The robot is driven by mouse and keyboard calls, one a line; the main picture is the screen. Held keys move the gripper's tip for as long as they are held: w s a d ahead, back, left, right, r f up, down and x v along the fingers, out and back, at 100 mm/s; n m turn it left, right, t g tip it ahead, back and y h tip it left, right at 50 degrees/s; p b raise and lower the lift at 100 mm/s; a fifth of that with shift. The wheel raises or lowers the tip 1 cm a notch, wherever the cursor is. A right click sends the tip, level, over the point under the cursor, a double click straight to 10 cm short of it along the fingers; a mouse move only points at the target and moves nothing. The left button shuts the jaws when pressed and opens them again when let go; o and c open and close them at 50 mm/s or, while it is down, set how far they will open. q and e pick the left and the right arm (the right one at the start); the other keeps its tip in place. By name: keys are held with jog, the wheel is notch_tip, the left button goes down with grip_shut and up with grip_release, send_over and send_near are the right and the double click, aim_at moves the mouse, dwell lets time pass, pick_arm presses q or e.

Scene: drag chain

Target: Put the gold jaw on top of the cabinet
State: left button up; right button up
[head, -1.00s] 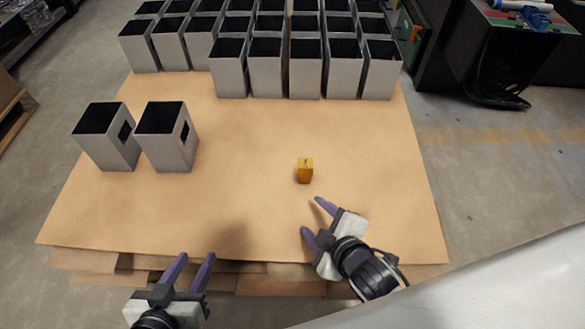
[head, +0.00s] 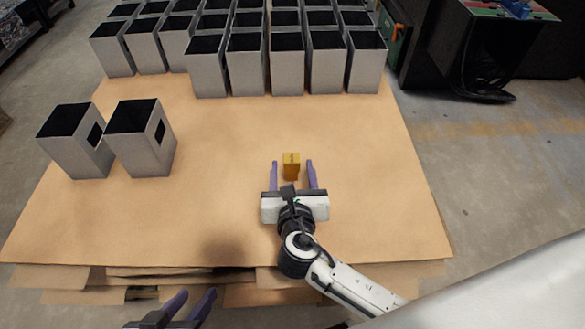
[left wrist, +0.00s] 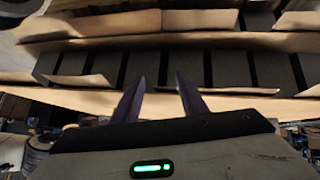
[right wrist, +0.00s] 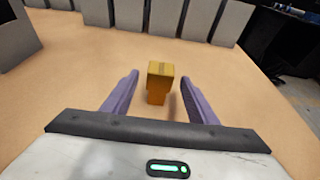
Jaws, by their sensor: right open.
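The gold jaw (head: 291,164) is a small golden block standing on the brown cardboard sheet (head: 230,200). My right gripper (head: 293,168) is open, with one purple finger on each side of the gold jaw's near part. In the right wrist view the gold jaw (right wrist: 159,82) is between and slightly beyond the open fingertips, with a gap on both sides. My left gripper (head: 195,297) is open and empty at the front edge of the stack, low in the head view. In the left wrist view its two fingers (left wrist: 160,85) are apart with nothing between them. I cannot identify the cabinet with certainty.
Several grey open-topped square tubes (head: 245,62) stand in rows at the back of the sheet. Two more (head: 75,142) stand at the left. A black cabinet-like unit (head: 480,50) with items on top is at the far right. The sheet around the gold jaw is clear.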

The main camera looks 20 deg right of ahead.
aim_at(291, 154)
jog(key=b+x, duration=0.2)
jog(key=x, duration=0.4)
jog(key=shift+r+b, duration=0.1)
jog(key=shift+b, duration=0.3)
jog(key=shift+w, duration=0.3)
pick_arm(q)
jog(key=shift+w+d+f+m+g+h, duration=0.1)
jog(key=shift+d+f+m+g+h, duration=0.15)
jog(key=shift+d, duration=0.2)
jog(key=shift+w+d+f+m+g+h, duration=0.1)
jog(key=shift+d+f+m+g, duration=0.05)
jog(key=shift+d+f+g, duration=0.25)
jog(key=shift+r, duration=0.1)
pick_arm(e)
jog(key=shift+c, duration=0.3)
jog(key=shift+r, duration=0.1)
grip_shut()
